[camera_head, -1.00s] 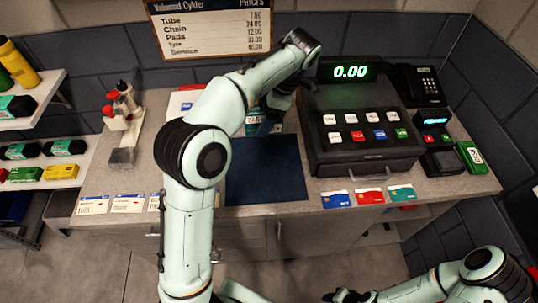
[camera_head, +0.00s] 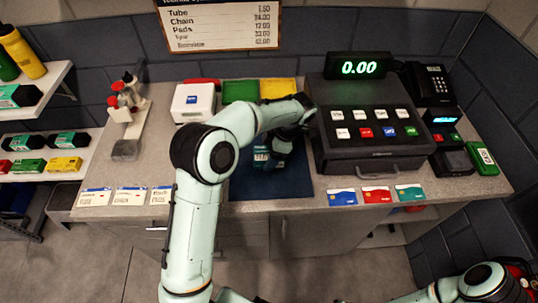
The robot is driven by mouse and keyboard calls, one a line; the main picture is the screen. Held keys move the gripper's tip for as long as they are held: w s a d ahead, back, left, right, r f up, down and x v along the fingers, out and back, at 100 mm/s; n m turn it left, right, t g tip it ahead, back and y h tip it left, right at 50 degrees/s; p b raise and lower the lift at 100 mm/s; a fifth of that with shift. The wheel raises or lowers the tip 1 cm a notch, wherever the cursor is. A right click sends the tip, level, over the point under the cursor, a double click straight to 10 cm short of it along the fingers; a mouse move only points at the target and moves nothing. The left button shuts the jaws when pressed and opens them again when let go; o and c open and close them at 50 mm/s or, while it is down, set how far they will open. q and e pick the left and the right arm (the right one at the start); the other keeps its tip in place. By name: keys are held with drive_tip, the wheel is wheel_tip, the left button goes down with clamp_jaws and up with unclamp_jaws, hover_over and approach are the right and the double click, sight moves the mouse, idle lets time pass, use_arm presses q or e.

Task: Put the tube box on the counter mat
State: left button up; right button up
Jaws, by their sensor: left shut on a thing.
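The counter mat is a dark blue rectangle (camera_head: 285,187) on the grey counter, left of the cash register. My left gripper (camera_head: 274,153) reaches in from the left and points down over the mat's back part. It is shut on the tube box (camera_head: 262,157), a small dark box with a teal and white label. The box is at or just above the mat; I cannot tell whether it touches. The fingers and part of the box are hidden by my wrist. My right arm shows at the lower right, but its gripper is not visible.
The black cash register (camera_head: 368,130) stands close to the mat's right side. Several cards (camera_head: 376,195) lie along the front edge. A white box (camera_head: 193,102), a green tray (camera_head: 240,91) and a yellow tray (camera_head: 278,88) are behind. The mat's front part is clear.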

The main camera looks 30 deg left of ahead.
use_arm(q)
drive_tip(key=shift+f, duration=0.2)
drive_tip(key=shift+f, duration=0.15)
drive_tip(key=o, duration=1.2)
drive_tip(key=shift+c, duration=0.2)
use_arm(e)
drive_tip(key=shift+s+f, duration=0.1)
use_arm(q)
drive_tip(key=p+v, duration=0.3)
drive_tip(key=v, duration=0.5)
drive_tip(key=shift+w+a, duration=0.1)
drive_tip(key=shift+w, duration=0.05)
drive_tip(key=shift+f, duration=0.1)
use_arm(e)
drive_tip(key=w+r, duration=0.4)
drive_tip(key=shift+w+t, duration=0.3)
use_arm(q)
drive_tip(key=shift+s, duration=0.3)
use_arm(e)
drive_tip(key=shift+s+r, duration=0.1)
drive_tip(key=shift+s, duration=0.05)
